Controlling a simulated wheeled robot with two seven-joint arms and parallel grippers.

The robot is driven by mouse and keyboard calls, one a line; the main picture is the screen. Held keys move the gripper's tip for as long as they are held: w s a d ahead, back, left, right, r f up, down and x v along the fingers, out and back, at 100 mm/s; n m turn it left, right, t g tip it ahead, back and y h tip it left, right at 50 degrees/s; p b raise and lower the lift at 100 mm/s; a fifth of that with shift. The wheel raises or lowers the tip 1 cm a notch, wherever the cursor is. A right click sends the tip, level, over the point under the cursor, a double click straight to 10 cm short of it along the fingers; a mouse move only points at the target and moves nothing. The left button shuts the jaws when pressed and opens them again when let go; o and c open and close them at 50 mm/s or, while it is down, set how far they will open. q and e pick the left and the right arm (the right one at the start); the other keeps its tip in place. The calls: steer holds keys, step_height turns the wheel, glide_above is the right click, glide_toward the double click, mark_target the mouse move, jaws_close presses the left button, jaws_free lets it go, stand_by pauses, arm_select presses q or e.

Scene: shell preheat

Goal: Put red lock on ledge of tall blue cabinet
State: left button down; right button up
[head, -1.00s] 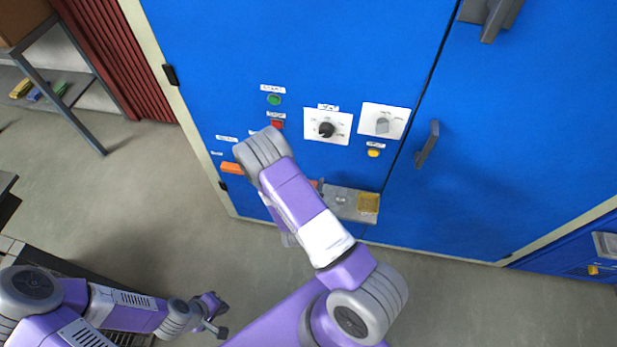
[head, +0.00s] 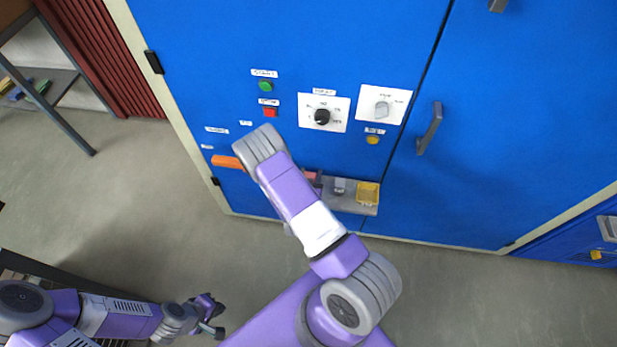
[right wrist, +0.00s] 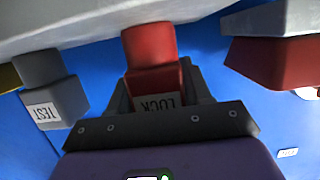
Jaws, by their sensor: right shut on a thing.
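The red lock (right wrist: 150,50) has a LOCK label and sits between the fingers of my right gripper (right wrist: 158,98), which is shut on it. The right wrist view appears upside down. There the lock's far end meets the edge of the grey ledge (right wrist: 70,22); whether it rests on it I cannot tell. In the head view the ledge (head: 350,207) juts from the tall blue cabinet (head: 300,45), and my right forearm hides most of that gripper. A bit of red (head: 311,175) shows beside the arm. My left gripper (head: 217,317) is open and empty, low at left.
An orange handle (head: 227,162) is left of my right arm. Knobs and a grey door handle (head: 430,128) stick out above.

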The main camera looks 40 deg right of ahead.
steer(key=shift+r, duration=0.1)
steer(key=shift+f, duration=0.2)
steer(key=o, duration=1.1)
steer(key=shift+r, duration=0.1)
